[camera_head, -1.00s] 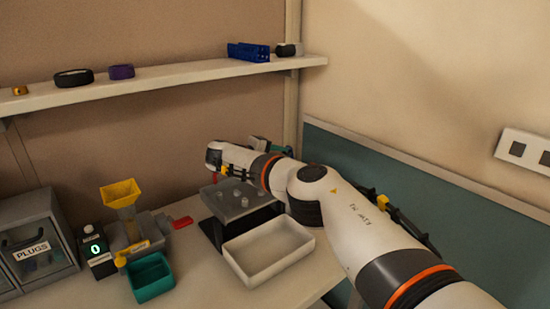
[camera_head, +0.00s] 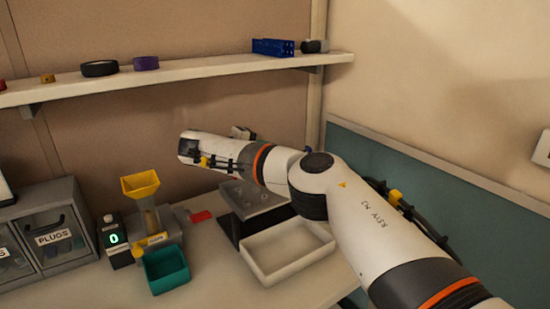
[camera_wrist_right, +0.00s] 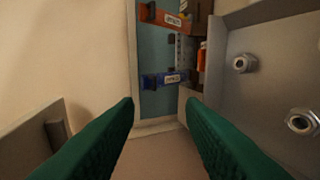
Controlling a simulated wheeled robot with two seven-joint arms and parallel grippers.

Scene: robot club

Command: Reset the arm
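My right arm (camera_head: 350,200) comes in from the right in the head view and reaches left over the bench. Its wrist end (camera_head: 190,148) is above and behind the grey fixture (camera_head: 258,197), near the back wall. The fingers are mostly hidden behind the arm there. In the right wrist view my right gripper (camera_wrist_right: 160,103) shows two green fingers standing wide apart with nothing between them. My left arm and left gripper are not in view.
A white tray (camera_head: 270,273), a teal bin (camera_head: 155,283), a yellow hopper (camera_head: 141,185), a counter display (camera_head: 115,238) and a PLUGS drawer cabinet (camera_head: 60,185) stand on the bench. A wall shelf (camera_head: 200,77) runs above. Steel nuts (camera_wrist_right: 242,63) show close by in the wrist view.

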